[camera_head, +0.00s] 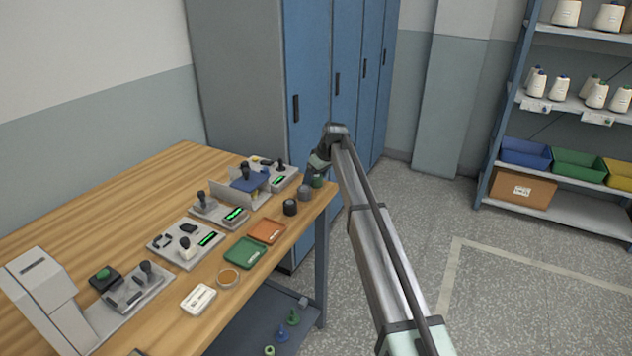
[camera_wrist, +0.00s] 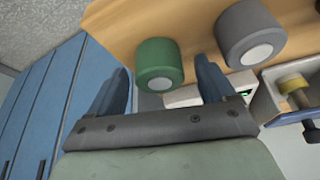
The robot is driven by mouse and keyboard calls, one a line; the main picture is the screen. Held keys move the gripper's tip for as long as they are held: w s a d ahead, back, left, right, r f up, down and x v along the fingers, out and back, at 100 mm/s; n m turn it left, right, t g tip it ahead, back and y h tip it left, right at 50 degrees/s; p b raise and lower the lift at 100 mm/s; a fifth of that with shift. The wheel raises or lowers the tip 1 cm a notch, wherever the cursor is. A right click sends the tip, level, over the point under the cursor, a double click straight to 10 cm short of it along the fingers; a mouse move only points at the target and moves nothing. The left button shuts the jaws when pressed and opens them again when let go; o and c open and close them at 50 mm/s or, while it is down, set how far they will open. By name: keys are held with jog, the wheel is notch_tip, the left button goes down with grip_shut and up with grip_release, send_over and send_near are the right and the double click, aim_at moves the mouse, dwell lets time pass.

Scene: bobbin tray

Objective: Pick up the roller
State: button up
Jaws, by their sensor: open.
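Small cylindrical rollers stand at the table's far right corner in the head view: a green one (camera_head: 317,181), a grey one (camera_head: 304,192) and a black one (camera_head: 290,207). The task does not say which roller is meant. My gripper (camera_head: 318,166) is at that corner, close to the green roller. In the wrist view my gripper (camera_wrist: 162,66) is open, its two dark blue fingers apart. The green roller (camera_wrist: 160,58) shows between the fingertips, with no clear contact. The grey roller (camera_wrist: 248,28) is to the right, outside the right finger.
The wooden table (camera_head: 120,195) carries several grey devices, a green tray (camera_head: 244,252) and an orange tray (camera_head: 266,231) left of the rollers. Blue lockers (camera_head: 305,100) stand close behind the corner. A shelf rack (camera_head: 545,200) is at the right, beyond open floor.

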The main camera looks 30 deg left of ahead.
jog(key=shift+a+f, duration=0.15)
jog(key=shift+f, duration=0.15)
jog(key=shift+c, duration=0.5)
jog(key=c, duration=1)
